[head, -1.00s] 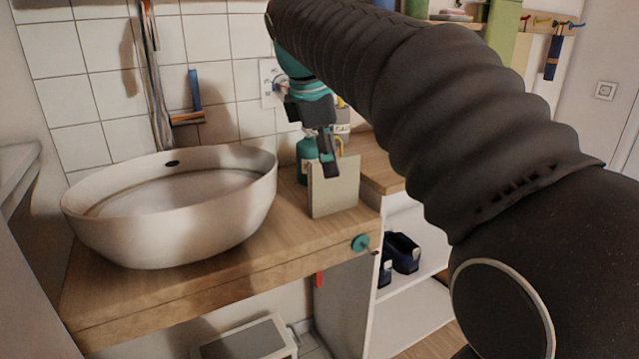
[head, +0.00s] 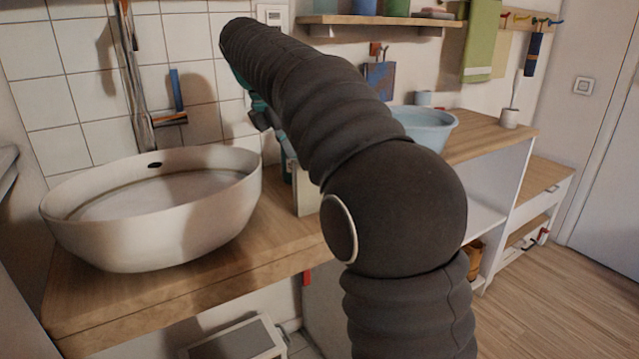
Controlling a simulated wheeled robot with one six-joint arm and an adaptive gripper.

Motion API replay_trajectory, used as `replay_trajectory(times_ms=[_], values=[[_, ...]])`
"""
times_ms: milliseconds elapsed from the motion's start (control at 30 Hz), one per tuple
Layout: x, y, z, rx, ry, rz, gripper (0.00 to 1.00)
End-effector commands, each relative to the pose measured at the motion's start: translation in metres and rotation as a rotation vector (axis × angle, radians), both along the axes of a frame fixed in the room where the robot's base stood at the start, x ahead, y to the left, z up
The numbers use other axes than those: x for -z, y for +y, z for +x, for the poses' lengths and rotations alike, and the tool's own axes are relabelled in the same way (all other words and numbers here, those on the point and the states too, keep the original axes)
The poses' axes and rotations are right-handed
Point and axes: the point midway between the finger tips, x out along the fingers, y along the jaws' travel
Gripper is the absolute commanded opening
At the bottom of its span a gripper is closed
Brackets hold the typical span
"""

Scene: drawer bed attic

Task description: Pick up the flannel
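Two hanging cloths show in the head view, and I cannot tell which is the flannel. A long green cloth (head: 482,42) hangs on the wall at the upper right, beside the hook rail. A smaller blue and reddish cloth-like piece (head: 380,80) hangs below the shelf, just right of my arm. My gripper (head: 262,118) is mostly hidden behind my dark arm, above the counter right of the basin. Only a dark and teal part of it shows, so its fingers cannot be judged.
A white oval basin (head: 150,222) stands on the wooden counter (head: 190,275). A light upright block (head: 305,198) stands behind my arm. A pale blue tub (head: 425,125) sits on the right-hand unit. A shelf (head: 385,20) runs above. Floor (head: 540,260) is clear at right.

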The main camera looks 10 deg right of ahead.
Motion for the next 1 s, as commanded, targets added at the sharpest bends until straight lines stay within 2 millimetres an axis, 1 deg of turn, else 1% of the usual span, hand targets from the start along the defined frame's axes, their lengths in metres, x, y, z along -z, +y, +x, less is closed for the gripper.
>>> replay_trajectory(times_ms=[33, 100, 367, 567, 700, 800, 1000], values=[[0.007, -0.003, 0.000, 0.001, 0.002, -0.001, 0.58], [0.015, -0.006, 0.001, 0.001, 0.000, 0.000, 0.58], [0.029, -0.012, 0.002, 0.001, 0.000, 0.000, 0.58], [0.053, -0.020, -0.003, 0.000, 0.000, 0.000, 0.58], [0.068, -0.026, 0.000, 0.001, 0.000, 0.000, 0.58], [0.072, -0.027, 0.001, 0.001, -0.002, 0.001, 0.58], [0.073, -0.027, 0.001, 0.000, -0.002, 0.001, 0.58]])
